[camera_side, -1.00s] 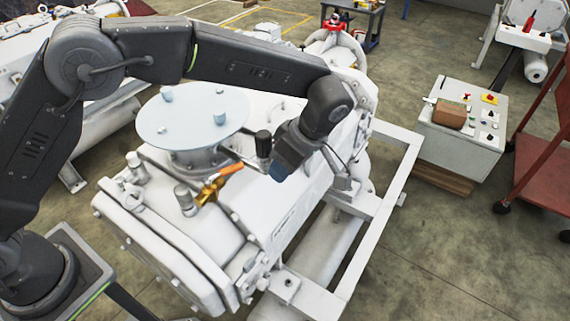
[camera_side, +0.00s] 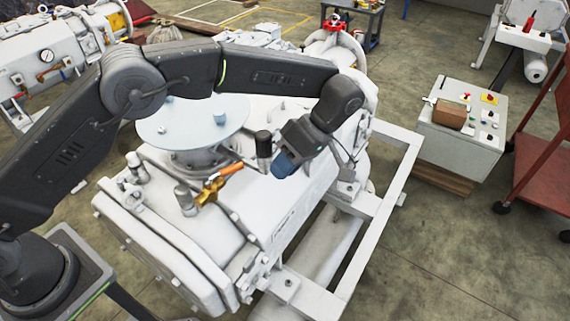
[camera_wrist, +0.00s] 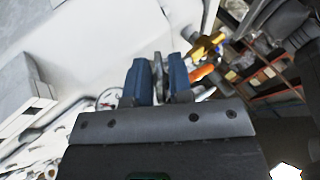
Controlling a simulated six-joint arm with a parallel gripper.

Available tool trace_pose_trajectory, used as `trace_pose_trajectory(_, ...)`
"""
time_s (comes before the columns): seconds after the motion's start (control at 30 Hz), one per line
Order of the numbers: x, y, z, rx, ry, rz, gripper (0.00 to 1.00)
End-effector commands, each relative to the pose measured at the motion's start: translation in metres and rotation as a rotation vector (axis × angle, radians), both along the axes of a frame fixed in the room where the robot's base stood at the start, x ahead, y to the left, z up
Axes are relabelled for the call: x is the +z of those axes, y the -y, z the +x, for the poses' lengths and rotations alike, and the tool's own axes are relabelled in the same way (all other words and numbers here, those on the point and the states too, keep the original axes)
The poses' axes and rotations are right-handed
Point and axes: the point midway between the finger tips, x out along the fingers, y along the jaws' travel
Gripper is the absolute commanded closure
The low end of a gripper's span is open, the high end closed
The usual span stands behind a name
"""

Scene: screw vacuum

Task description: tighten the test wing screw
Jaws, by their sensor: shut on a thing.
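My gripper (camera_side: 283,165) has blue fingers and hangs tilted over the white pump housing (camera_side: 262,188), right of the brass valve. In the wrist view its two fingers (camera_wrist: 160,78) are close together, with a thin grey metal piece (camera_wrist: 158,70) between them. This piece looks like the test wing screw, but it is small and partly covered by the fingers. In the side view the fingers hide it. I cannot tell whether it touches the housing.
A brass valve with an orange handle (camera_side: 229,170) and a black-topped post (camera_side: 263,148) stand close left of the gripper. A pale round plate (camera_side: 190,125) is behind them.

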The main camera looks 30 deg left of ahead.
Motion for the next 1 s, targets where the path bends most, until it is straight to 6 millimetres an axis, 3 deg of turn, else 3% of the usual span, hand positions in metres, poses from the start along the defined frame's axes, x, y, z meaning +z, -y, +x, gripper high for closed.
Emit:
trace_pose_trajectory(0.43, 0.0005, 0.0008, 0.0004, -0.001, -0.061, -0.006, 1.00)
trace_pose_trajectory(0.47, 0.0006, 0.0008, 0.0003, 0.000, -0.061, -0.005, 0.78)
trace_pose_trajectory(0.57, 0.0005, 0.0008, 0.0003, 0.000, -0.061, -0.005, 0.68)
trace_pose_trajectory(1.0, 0.0003, 0.0003, 0.0001, 0.000, -0.058, -0.003, 0.68)
